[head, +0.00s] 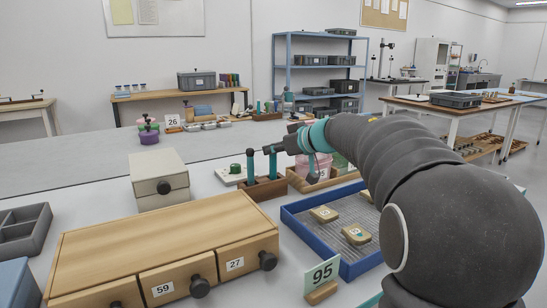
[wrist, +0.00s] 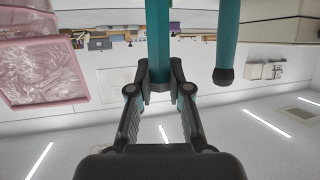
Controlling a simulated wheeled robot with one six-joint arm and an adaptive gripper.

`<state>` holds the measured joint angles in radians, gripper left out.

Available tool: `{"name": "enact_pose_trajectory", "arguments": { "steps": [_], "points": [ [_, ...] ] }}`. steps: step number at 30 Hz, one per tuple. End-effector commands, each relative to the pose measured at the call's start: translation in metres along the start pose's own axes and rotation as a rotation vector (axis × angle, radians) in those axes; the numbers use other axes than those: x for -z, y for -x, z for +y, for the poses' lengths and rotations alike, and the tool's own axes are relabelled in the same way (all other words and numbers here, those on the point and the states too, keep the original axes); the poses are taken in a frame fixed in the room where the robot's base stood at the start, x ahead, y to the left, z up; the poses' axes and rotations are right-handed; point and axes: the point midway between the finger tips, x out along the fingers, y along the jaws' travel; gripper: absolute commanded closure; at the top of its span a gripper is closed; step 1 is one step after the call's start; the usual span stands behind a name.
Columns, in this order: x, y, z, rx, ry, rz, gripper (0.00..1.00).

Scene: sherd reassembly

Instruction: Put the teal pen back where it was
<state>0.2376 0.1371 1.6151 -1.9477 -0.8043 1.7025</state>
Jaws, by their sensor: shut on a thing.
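My gripper (head: 272,149) is shut on a teal pen (head: 273,166), near its upper end. In the wrist view the gripper (wrist: 159,90) has both fingers against this pen (wrist: 159,40). The held pen is upright, and its lower end meets the brown wooden holder (head: 265,191); I cannot tell how deep it sits. A second teal pen (head: 250,167) with a dark top stands upright in the same holder, just left of the held one. It also shows in the wrist view (wrist: 227,40), apart from my fingers.
A pink tub (head: 321,163) stands right of the holder, near a wooden tray (head: 328,184). A blue-rimmed tray (head: 298,222) with tan pieces lies in front. A wooden drawer box (head: 150,235) and a beige box (head: 158,172) stand to the left. A green-topped item (head: 235,169) is close beside.

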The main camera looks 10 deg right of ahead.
Motion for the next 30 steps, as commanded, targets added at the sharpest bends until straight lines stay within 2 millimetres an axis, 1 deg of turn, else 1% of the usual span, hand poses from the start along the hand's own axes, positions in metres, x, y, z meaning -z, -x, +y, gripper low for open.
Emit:
{"name": "enact_pose_trajectory", "arguments": {
  "steps": [1,2,8,9,11,12,20,23,26,30],
  "points": [
    [-0.010,-0.004,0.000,0.000,-0.001,-0.001,1.00],
    [-0.011,-0.005,0.000,0.000,-0.001,-0.001,1.00],
    [-0.011,-0.004,0.000,0.000,0.000,0.001,1.00],
    [-0.011,-0.004,0.000,0.001,0.000,0.000,0.77],
    [-0.011,-0.004,0.000,0.001,0.000,0.000,0.62],
    [-0.011,-0.004,0.000,0.000,0.000,0.000,0.57],
    [-0.011,-0.004,0.000,0.000,0.000,0.000,0.57],
    [-0.010,0.000,0.001,-0.001,0.000,0.001,0.57],
    [-0.010,0.011,0.001,-0.002,0.000,0.001,0.57],
    [-0.009,0.037,0.001,-0.004,0.000,0.002,0.57]
  ]
}}
